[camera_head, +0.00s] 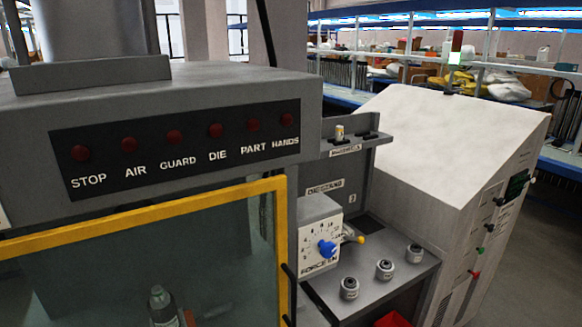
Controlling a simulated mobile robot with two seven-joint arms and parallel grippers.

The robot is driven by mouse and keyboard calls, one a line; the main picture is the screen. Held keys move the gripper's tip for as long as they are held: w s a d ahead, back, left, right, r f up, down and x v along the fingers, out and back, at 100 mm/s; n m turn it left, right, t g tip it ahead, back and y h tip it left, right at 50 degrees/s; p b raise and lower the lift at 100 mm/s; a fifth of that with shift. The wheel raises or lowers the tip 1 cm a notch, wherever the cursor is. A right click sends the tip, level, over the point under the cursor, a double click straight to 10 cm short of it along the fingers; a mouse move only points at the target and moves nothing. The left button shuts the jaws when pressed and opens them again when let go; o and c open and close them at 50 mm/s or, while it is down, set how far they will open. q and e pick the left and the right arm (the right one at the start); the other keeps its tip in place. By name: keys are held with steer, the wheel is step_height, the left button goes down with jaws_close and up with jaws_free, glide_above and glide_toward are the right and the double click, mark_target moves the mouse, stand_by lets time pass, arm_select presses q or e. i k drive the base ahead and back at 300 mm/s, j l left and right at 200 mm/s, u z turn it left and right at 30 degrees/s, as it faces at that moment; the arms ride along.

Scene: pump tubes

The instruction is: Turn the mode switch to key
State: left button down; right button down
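No control in view carries a label that I can read as the mode switch. A grey-white box (318,211) marked with small lettering stands right of the yellow-framed guard, and a blue knob (327,249) sits on its dotted white face. A lever with a yellow tip (359,239) sticks out to its right. On the side of the white cabinet (440,150) are several small controls: black knobs (499,201), a green one (480,250) and a red one (475,274). Their labels are too small to read. Neither of my grippers shows.
The machine's dark panel (180,150) has several dark red lamps labelled STOP to HANDS. A yellow-framed clear guard (150,217) is below it. Several round gauge-like parts (384,269) stand on the grey shelf. A red bin (394,320) is at the bottom. Racks fill the background.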

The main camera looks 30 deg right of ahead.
mark_target(490, 228)
steer(key=k+l+z, duration=0.1)
steer(key=z, duration=0.6)
steer(key=l+z, duration=0.3)
steer(key=l, duration=0.25)
steer(key=l+z, duration=0.3)
steer(key=l, duration=0.9)
steer(key=i+l+z, duration=0.15)
steer(key=l, duration=1.2)
steer(key=i+z, duration=0.05)
